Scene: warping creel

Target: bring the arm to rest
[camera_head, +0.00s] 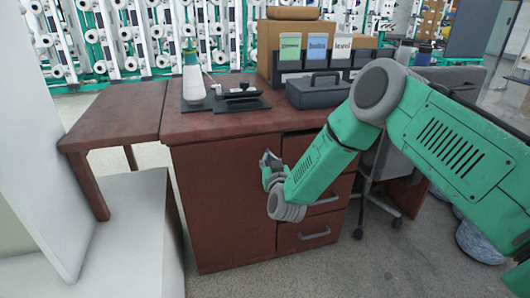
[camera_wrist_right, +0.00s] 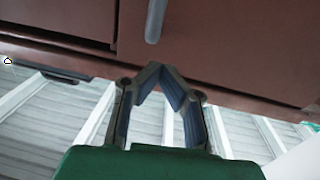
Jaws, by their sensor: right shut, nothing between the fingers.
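My right arm comes in from the right in the head view, green with grey joints, and reaches down in front of the desk. My right gripper (camera_head: 268,159) is at the front of the desk (camera_head: 222,200), beside the drawers. In the wrist view, the right gripper (camera_wrist_right: 157,70) is shut with its fingertips together and nothing between them. The brown desk front (camera_wrist_right: 225,45) and a grey handle (camera_wrist_right: 154,20) lie beyond the fingertips. I cannot tell whether the fingers touch the desk. My left gripper is not in view.
An office chair (camera_head: 385,165) is behind my arm at right. A white panel (camera_head: 40,130) stands at left. Creel racks (camera_head: 120,40) fill the back.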

